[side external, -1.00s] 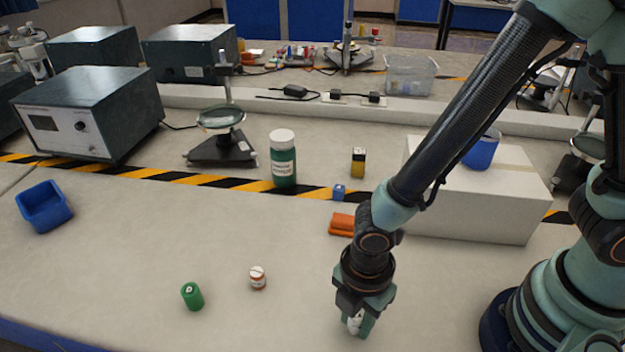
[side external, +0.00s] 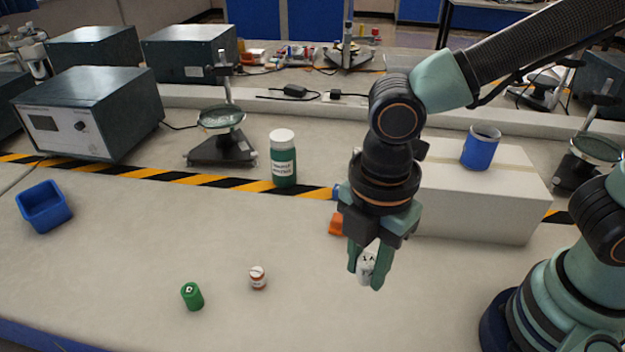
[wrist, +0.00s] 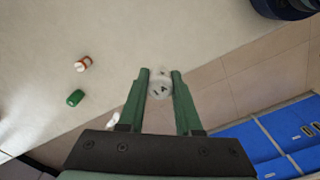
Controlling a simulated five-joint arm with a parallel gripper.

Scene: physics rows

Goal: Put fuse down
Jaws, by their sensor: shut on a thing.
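My gripper (side external: 368,272) is shut on the fuse (side external: 366,268), a small white cylinder with dark marks on its top. The fuse is upright between the green fingers, above the pale bench. In the wrist view the fuse (wrist: 159,89) shows end-on between the fingertips of my gripper (wrist: 160,82). The bench and the brown floor past its edge lie behind it.
An orange block (side external: 337,225) is partly hidden by my gripper. A white box (side external: 480,205) bears a blue cup (side external: 481,150). A blue bin (side external: 45,207) is far left.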

